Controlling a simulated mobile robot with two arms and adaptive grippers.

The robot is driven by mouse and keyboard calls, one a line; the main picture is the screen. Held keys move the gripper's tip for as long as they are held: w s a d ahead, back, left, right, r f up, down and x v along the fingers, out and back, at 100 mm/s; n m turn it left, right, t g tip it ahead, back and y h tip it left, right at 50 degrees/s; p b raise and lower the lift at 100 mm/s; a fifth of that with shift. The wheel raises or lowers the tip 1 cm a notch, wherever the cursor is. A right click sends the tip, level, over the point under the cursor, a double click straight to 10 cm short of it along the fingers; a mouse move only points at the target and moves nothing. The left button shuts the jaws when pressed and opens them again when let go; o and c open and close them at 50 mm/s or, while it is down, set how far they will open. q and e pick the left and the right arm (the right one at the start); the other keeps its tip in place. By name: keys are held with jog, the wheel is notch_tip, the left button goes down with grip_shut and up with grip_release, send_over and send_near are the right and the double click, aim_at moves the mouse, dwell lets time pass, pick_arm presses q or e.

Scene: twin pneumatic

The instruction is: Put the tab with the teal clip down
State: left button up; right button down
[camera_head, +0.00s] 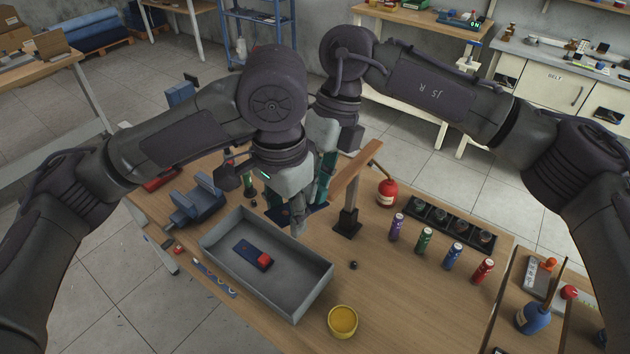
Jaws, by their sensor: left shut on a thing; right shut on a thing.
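My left gripper (299,226) points down just behind the grey tray (222,278). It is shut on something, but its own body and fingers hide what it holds. My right gripper (324,165) is farther back, partly hidden behind the left one. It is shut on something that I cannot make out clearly. In the tray lies a dark blue tab (247,252) with a red clip (264,260).
A wooden T-shaped stand (350,195) rises close to the right of the grippers. A blue vise (194,203) stands left of the tray.

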pick_arm(q)
jog(key=o, duration=1.2)
